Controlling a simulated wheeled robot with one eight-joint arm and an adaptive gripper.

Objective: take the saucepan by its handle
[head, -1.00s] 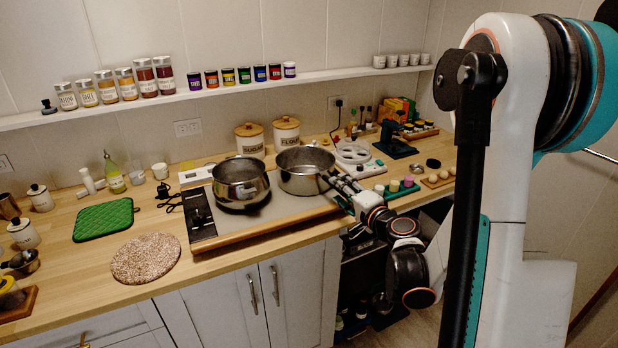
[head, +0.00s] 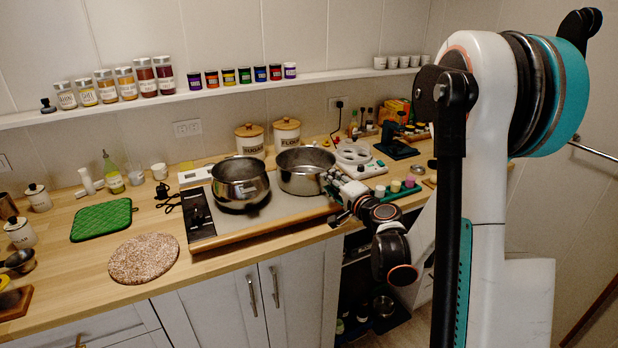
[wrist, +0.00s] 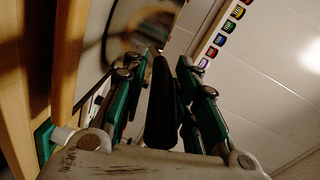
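The steel saucepan (head: 305,172) stands on the right side of the hob, upright. Its handle is hidden behind my gripper in the head view. In the wrist view a long black handle (wrist: 160,105) lies between my two green-and-black fingers and points back toward the palm. My gripper (head: 334,181) is at the right side of this pan, low over the hob's right edge. It also shows in the wrist view (wrist: 167,62), open, with the fingers on either side of the handle and a narrow gap on the left. Contact on the right finger is unclear.
A second steel pot (head: 240,184) stands close on the left of the hob (head: 205,228). Flour and sugar canisters (head: 287,133) stand behind. Counter on the left is partly clear.

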